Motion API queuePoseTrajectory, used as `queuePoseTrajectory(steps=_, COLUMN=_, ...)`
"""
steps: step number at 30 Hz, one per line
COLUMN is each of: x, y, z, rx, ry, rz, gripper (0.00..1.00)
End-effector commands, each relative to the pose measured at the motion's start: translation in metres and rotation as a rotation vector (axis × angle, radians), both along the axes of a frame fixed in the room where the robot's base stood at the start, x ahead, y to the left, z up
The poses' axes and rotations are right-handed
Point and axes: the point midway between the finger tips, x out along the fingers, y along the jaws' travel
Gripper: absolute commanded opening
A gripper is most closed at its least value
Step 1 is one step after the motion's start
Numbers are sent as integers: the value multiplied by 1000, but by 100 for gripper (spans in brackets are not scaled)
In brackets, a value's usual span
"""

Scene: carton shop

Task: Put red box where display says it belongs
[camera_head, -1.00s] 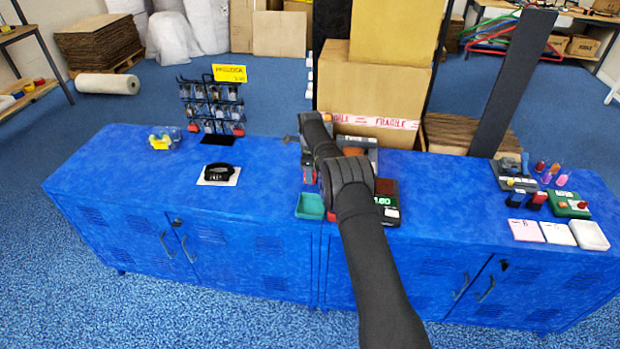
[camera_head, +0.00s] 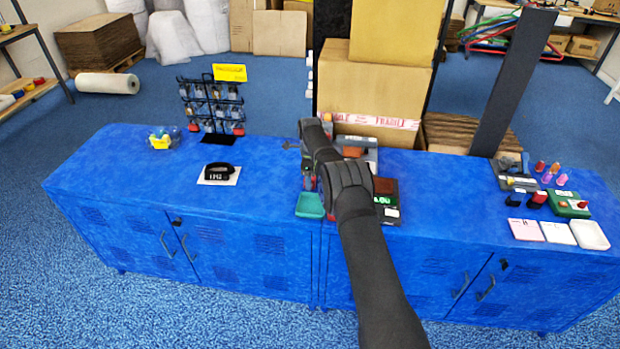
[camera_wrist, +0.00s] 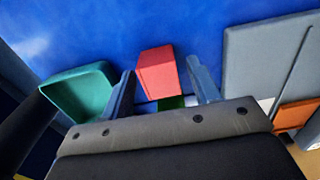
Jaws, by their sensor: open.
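The red box (camera_wrist: 157,72) shows in the wrist view on the blue top, between the two fingers of my gripper (camera_wrist: 160,70). The fingers stand apart on either side of it, with gaps visible, so my gripper is open and does not hold it. In the head view my arm hides most of the gripper, and only a small red patch shows beside it. A small dark unit with lit green characters (camera_head: 382,199) is partly behind my arm; its text is too blurred to read. A black device with pale characters (camera_head: 219,168) lies on a white card.
A teal tray (camera_head: 310,205) is close to my gripper, left of it in the wrist view (camera_wrist: 80,98). A grey panel (camera_wrist: 262,60) is on the right. A wire rack (camera_head: 211,103) stands at the back left. Several small items fill the right end; the left top is mostly clear.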

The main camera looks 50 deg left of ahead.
Motion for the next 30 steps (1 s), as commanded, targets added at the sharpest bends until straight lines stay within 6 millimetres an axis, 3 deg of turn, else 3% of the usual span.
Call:
queuePoseTrajectory(steps=12, x=0, y=1, z=80, rx=4, ry=-2, rz=0, gripper=56)
queuePoseTrajectory(steps=18, x=0, y=1, z=110, rx=2, ry=-1, rz=0, gripper=56)
queuePoseTrajectory(steps=30, x=0, y=0, z=121, rx=0, ry=0, rz=0, gripper=56)
